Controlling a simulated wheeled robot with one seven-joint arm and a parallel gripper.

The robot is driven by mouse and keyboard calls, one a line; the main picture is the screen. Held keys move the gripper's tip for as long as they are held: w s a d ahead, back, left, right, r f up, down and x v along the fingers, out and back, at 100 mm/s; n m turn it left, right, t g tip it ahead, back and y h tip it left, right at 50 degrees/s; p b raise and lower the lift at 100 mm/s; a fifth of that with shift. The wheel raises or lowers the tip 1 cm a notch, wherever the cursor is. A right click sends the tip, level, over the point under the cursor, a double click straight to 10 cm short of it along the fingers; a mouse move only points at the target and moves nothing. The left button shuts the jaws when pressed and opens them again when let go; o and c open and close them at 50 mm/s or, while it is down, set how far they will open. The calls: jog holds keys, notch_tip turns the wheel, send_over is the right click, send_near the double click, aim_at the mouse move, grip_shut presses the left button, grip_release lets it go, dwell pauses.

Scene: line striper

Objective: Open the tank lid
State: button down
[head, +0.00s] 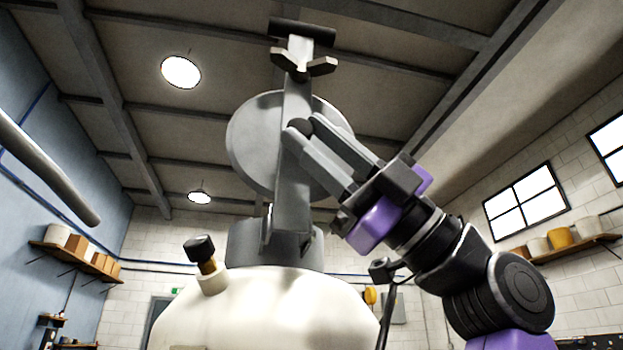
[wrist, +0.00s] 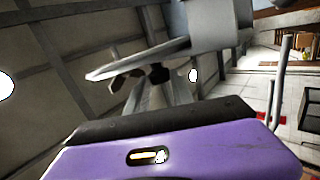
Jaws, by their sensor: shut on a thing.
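The cream tank (head: 262,310) stands low in the middle of the head view, with a grey neck (head: 246,243) on top. The round grey lid (head: 252,140) is tilted up steeply above the neck; it also shows nearly edge-on in the wrist view (wrist: 125,65). A grey bar (head: 293,200) runs up across the lid, with a wing-shaped piece and a dark crosspiece (head: 302,31) at its upper end. My gripper (head: 301,132) reaches in from the right, its fingers shut on a small black knob (wrist: 158,75) at the bar. The fingers partly hide the knob.
A small black-capped filler (head: 203,252) stands on the tank's left shoulder. A grey tube (head: 45,170) juts in at far left. Shelves with pots line the left (head: 80,256) and right (head: 560,247) walls. The room above the lid looks clear.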

jog(key=shift+s+f+t, duration=0.1)
jog(key=shift+f+t, duration=0.2)
jog(key=shift+f, duration=0.2)
jog(key=shift+a+f, duration=0.1)
jog(key=c, duration=1.1)
grip_release()
jog(key=b+v, duration=0.1)
jog(key=v, duration=0.6)
jog(key=shift+d+f, duration=0.25)
jog(key=shift+d, duration=0.05)
